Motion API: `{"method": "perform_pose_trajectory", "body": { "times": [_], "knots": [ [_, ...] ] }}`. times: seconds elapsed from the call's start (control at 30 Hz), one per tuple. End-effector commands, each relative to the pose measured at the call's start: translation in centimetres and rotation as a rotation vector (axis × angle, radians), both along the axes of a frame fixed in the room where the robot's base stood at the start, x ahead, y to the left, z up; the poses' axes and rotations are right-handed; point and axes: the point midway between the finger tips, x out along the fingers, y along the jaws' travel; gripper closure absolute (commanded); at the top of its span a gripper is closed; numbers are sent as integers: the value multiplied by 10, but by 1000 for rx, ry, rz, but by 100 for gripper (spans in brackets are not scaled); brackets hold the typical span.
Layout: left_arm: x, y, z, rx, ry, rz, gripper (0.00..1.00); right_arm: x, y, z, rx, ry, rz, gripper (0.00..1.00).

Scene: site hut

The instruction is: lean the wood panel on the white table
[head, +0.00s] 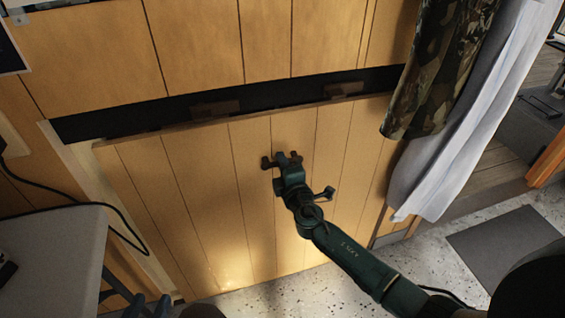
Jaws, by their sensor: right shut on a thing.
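The wood panel (195,190) is a broad board with vertical plank lines, standing tilted in front of the matching wood wall. Its top edge slants, and a dark band shows above it. My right gripper (282,160) is shut at the upper middle of the panel's face; the exact grip is too small to make out. The white table (50,245) is at the lower left, partly cut off by the frame. What seems to be my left gripper (148,304) is at the bottom edge near the table, mostly cut off, its jaws unclear.
A camouflage garment (435,70) and a white curtain (465,130) hang at the right. A dark cable (125,232) runs by the table. A grey mat (505,250) lies on the speckled floor (300,292), which is open below the panel.

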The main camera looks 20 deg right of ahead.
Motion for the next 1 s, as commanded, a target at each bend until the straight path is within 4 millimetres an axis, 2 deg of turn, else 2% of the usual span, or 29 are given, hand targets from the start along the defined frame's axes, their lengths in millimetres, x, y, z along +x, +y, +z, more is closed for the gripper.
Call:
{"method": "perform_pose_trajectory", "body": {
  "times": [0.03, 0.53, 1.0],
  "knots": [
    [0, 0, 0, 0, 1, 0, 68, 0, 0, 6, 0, -11, -2, 100],
    [0, 0, -2, -1, 7, 4, 68, -15, -1, 9, 2, -21, -2, 100],
    [0, 0, -1, -7, 7, 9, 68, -17, -1, 10, 2, -24, -1, 100]
  ]
}}
